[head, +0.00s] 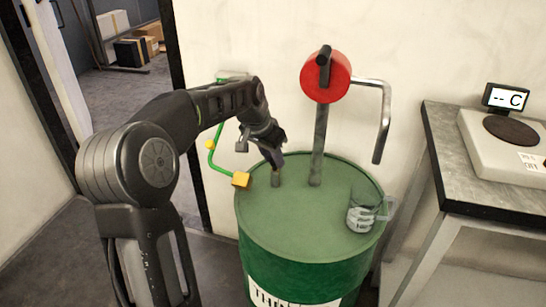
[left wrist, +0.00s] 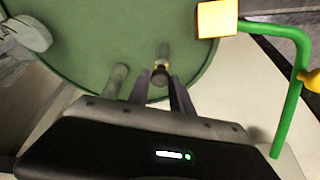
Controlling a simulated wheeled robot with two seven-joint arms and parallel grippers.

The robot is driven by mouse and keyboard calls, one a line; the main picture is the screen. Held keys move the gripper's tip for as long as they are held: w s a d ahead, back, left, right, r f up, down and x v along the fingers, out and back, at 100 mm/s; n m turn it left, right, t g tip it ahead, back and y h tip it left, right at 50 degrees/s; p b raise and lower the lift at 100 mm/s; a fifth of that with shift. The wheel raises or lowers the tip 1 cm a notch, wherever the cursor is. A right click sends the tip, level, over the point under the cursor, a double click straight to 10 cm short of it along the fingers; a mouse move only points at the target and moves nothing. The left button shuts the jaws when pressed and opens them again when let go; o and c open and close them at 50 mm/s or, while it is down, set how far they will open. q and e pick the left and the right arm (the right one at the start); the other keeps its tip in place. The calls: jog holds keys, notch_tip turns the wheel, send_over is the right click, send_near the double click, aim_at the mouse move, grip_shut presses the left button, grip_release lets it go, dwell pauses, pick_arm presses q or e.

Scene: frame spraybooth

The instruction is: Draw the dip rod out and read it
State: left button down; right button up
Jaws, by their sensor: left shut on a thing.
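The green drum (head: 335,180) stands against the wall, with a white label on its side. My left gripper (head: 276,163) is just above its lid, fingers pointing down. It is shut on the dark knobbed top of the dip rod (left wrist: 161,68), which shows between the fingertips in the left wrist view. Below the fingers, a short grey upright stub (head: 276,179) stands on the lid. The rod's lower part and any marks on it are hidden. My right gripper is not in view.
A red-headed pump (head: 326,78) with a bent spout rises from the lid right of my gripper. A grey jug-like thing (head: 362,218) sits at the lid's right. A bench (head: 440,150) holds a scale.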

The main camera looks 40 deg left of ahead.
pick_arm(q)
notch_tip(320, 180, up, 29)
jog(key=p, duration=2.3)
jog(key=shift+r, duration=0.2)
jog(key=c, duration=1.1)
grip_release()
jog(key=shift+c, duration=0.2)
jog(key=v, duration=0.7)
jog(key=shift+r, duration=0.35)
jog(key=shift+s, duration=0.1)
